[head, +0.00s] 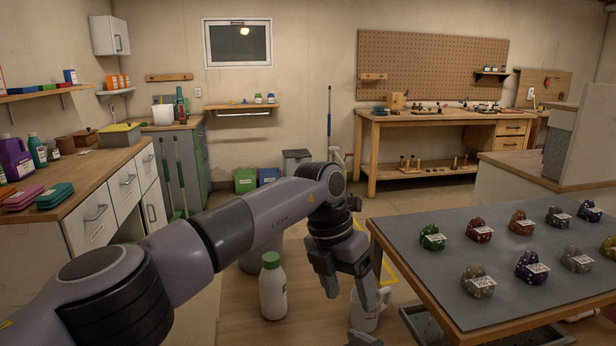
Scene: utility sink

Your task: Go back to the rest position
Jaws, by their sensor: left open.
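My left arm comes in from the left and reaches across the middle of the head view. My left gripper (352,301) points downward with its fingers apart. The mug stands low beside the grey-topped table. A white bottle with a green cap (273,287) stands to the left of the gripper, apart from it.
A grey-topped table (400,215) on the right holds several speckled, labelled objects in different colours. A wooden counter with white drawers (100,210) runs along the left. A workbench (430,118) stands under a pegboard at the back. Open floor (410,195) lies before the workbench.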

